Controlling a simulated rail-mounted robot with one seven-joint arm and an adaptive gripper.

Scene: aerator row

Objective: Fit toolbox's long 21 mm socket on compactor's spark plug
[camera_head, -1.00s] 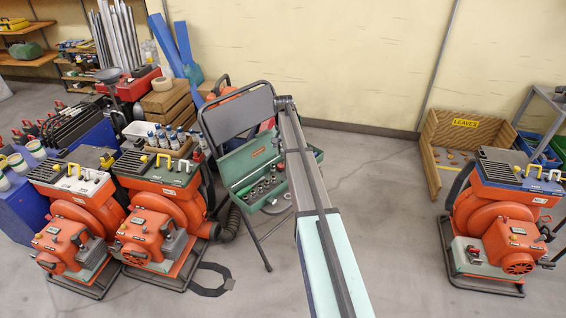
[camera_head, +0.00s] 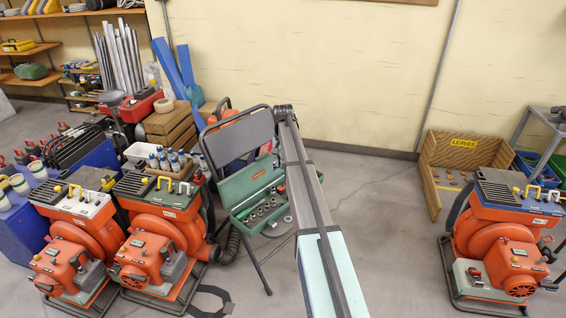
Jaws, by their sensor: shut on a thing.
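The green toolbox (camera_head: 240,190) stands open on the seat of a folding chair, with several metal sockets (camera_head: 264,209) in its tray. I cannot tell which one is the long 21 mm socket. Three orange engine machines stand on the floor: one at far left (camera_head: 85,240), one beside it (camera_head: 160,235) and one at right (camera_head: 500,240). Their labels are too small to tell which is the compactor, and I cannot make out a spark plug. My arm reaches up past the toolbox's right side and covers part of it. My gripper is not visible.
The grey folding chair (camera_head: 237,140) has its backrest behind the toolbox. A wooden bin marked LEAVES (camera_head: 437,190) stands by the wall at right. A wooden crate of spray cans (camera_head: 172,170) is left of the chair. Floor (camera_head: 390,230) between my arm and the right machine is clear.

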